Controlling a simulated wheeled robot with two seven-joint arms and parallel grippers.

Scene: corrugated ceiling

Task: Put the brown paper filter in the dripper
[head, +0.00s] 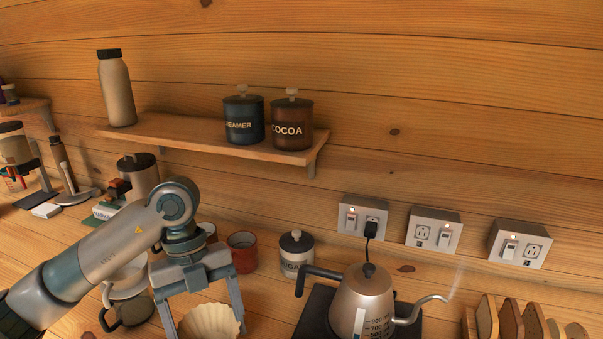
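A pale tan, fluted paper filter (209,324) shows at the bottom edge of the head view, partly cut off. My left gripper (203,316) points down over it with its two fingers wide apart, one on each side of the filter. I cannot tell whether the fingers touch it. A white dripper (126,287) stands on a dark-handled vessel to the left of my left gripper, partly hidden behind my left arm. My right gripper is not in view.
A steaming gooseneck kettle (360,302) stands on a dark base to the right. A sugar canister (296,253) and a red-brown cup (242,252) stand behind the gripper. A wall shelf (180,132) holds canisters and a bottle. A rack (520,322) sits at lower right.

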